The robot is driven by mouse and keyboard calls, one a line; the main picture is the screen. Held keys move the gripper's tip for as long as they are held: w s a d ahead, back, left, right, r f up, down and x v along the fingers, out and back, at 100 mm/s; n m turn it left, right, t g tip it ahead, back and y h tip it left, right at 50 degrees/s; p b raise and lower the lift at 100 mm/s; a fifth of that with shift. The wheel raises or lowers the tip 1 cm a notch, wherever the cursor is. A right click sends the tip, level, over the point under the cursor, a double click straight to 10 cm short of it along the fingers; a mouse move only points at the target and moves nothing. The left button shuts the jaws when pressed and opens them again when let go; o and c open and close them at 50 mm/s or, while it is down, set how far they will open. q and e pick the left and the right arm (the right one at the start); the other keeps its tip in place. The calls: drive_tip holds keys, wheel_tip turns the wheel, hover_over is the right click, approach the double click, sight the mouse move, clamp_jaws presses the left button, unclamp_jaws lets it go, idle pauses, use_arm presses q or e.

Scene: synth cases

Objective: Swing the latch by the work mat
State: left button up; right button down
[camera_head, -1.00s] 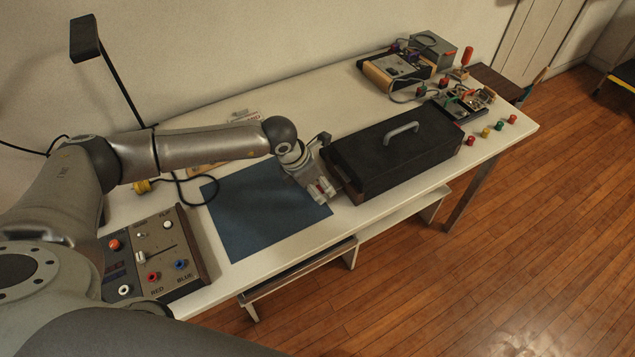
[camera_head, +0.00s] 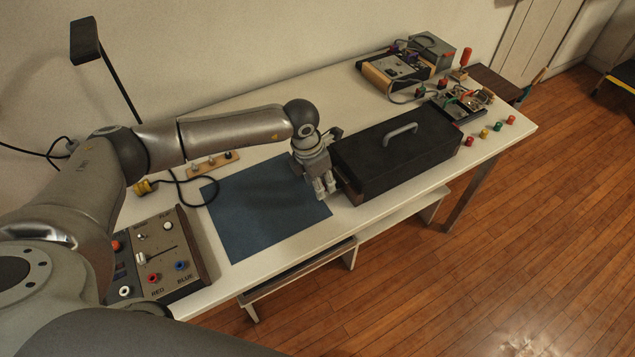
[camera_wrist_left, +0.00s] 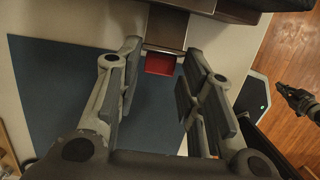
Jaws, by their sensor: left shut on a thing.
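The latch is a metal plate with a red tab (camera_wrist_left: 160,64) at the left end of the black case (camera_head: 420,160), beside the blue work mat (camera_head: 240,215). My left gripper (camera_head: 326,194) is at that end of the case, above the mat's right edge. The fingers hide most of the latch in the head view. A dark gripper-like shape (camera_wrist_left: 300,100), apparently my right gripper, shows at the right of the wrist view; its jaws are unclear.
A control panel (camera_head: 155,250) with knobs and sockets stands at the table's left. A wooden strip with knobs (camera_head: 212,162) lies behind the mat. Electronic boxes (camera_head: 400,68) and several coloured caps (camera_head: 485,132) are at the far right. The mat's surface is clear.

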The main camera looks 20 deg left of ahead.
sight(324, 186)
use_arm(q)
drive_tip(key=shift+w+d+r+g+y+b, duration=0.45)
drive_tip(key=shift+g+y, duration=0.25)
drive_tip(key=shift+g, duration=0.2)
drive_tip(key=shift+w+d+r+g+y+b, duration=0.2)
drive_tip(key=shift+w+r+g+y+b, duration=0.2)
drive_tip(key=shift+g+y+b, duration=0.3)
drive_tip(key=shift+w+r+g, duration=0.1)
drive_tip(key=shift+r+g, duration=0.05)
drive_tip(key=shift+g, duration=0.15)
drive_tip(key=o, duration=0.8)
drive_tip(key=v, duration=1.2)
drive_tip(key=shift+d, duration=0.15)
